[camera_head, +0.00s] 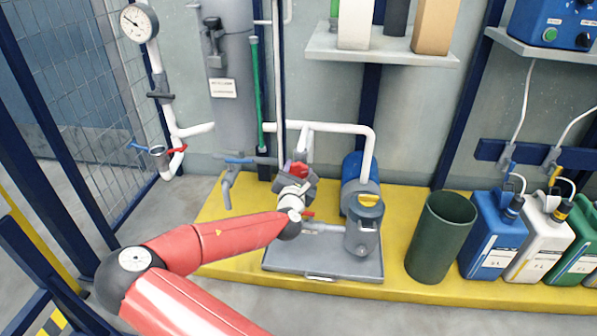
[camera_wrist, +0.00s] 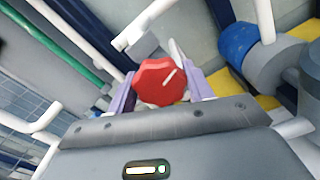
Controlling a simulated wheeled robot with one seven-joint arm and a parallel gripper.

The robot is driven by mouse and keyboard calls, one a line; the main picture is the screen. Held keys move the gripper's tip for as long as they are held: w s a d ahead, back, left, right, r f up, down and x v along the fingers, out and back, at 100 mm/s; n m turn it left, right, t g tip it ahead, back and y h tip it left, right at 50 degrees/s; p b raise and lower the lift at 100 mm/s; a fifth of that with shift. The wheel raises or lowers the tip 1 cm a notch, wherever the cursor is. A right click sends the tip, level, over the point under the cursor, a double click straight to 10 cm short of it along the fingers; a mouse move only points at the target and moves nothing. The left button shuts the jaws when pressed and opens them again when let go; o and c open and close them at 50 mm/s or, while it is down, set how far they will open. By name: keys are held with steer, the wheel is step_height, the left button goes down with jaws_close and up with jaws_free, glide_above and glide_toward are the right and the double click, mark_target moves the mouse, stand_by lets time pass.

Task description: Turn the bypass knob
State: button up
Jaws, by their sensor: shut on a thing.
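The red bypass knob (camera_wrist: 160,82) shows in the wrist view, a lobed knob with a white pointer line slanting to the upper right. My gripper (camera_wrist: 162,90) has its two pale purple fingers on either side of the knob, shut on it. In the head view the red knob (camera_head: 299,170) sits at the far end of my arm, on the white piping above the grey tray. My gripper (camera_head: 296,182) is partly hidden there by my wrist. The knob's stem and lower side are hidden.
A blue pump (camera_head: 360,184) with a grey canister (camera_head: 363,232) stands right of my gripper. A green bin (camera_head: 441,237) and several jugs (camera_head: 491,234) stand farther right on the yellow platform. White pipes (camera_head: 325,127) run close behind. A grey column (camera_head: 231,90) rises at back left.

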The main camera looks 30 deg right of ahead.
stand_by(0.3)
steer(key=o, duration=1)
steer(key=shift+a, duration=0.1)
steer(key=p+v, duration=0.1)
steer(key=v, duration=0.6)
steer(key=shift+s+a, duration=0.15)
steer(key=shift+s, duration=0.2)
